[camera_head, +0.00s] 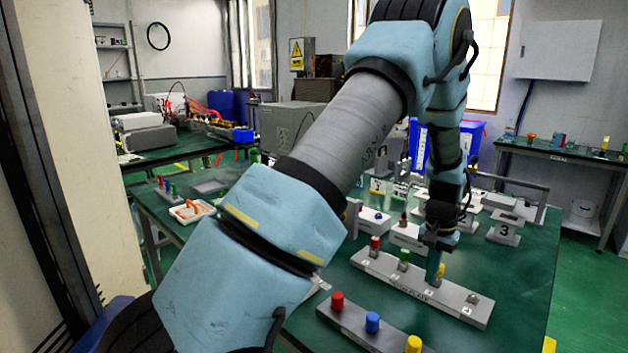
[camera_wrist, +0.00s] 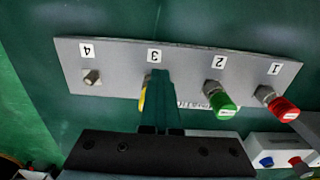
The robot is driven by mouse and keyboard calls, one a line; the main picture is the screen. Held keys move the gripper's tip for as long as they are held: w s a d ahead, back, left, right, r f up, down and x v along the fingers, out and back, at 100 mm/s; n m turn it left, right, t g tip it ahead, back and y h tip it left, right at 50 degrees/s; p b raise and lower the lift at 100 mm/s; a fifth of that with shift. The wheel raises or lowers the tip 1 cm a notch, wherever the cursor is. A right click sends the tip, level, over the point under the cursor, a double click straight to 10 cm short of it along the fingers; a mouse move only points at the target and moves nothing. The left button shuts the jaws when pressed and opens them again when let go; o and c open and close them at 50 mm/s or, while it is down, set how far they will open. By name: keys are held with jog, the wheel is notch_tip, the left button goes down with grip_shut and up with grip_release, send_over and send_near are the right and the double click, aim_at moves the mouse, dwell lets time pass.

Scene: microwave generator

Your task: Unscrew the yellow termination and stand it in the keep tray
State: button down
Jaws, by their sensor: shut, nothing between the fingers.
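The grey numbered bar (camera_head: 385,268) lies on the green bench and also fills much of the wrist view (camera_wrist: 120,60). The yellow termination (camera_head: 441,271) is on its port 3; in the wrist view only a yellow sliver (camera_wrist: 143,95) shows beside my fingers. A red termination (camera_wrist: 280,106) is on port 1 and a green one (camera_wrist: 222,105) on port 2; port 4 (camera_wrist: 92,77) has a bare connector. My gripper (camera_head: 432,275) points down right beside the yellow termination, its fingers (camera_wrist: 160,88) together and empty. Contact cannot be told. I cannot tell which holder is the keep tray.
A front grey strip (camera_head: 347,318) carries red, blue and yellow caps. A white tray (camera_head: 192,211) with an orange item sits at the bench's left. Grey blocks, one a numbered stand (camera_head: 504,231), lie behind the bar. Bare green bench (camera_head: 530,275) shows at right.

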jog(key=shift+s+d+r+p, duration=0.1)
jog(key=shift+s+d+p, duration=0.2)
jog(key=shift+d+p, duration=0.05)
jog(key=shift+s+d, duration=0.1)
jog(key=shift+s+d+p, duration=0.1)
jog(key=shift+d+p, duration=0.05)
jog(key=shift+p, duration=0.15)
jog(key=shift+s+d, duration=0.1)
jog(key=shift+d, duration=0.2)
jog(key=shift+s, duration=0.1)
jog(key=shift+s+a, duration=0.15)
jog(key=shift+s, duration=0.1)
notch_tip(320, 180, up, 6)
jog(key=p, duration=0.4)
jog(key=shift+a, duration=0.15)
jog(key=shift+p, duration=0.3)
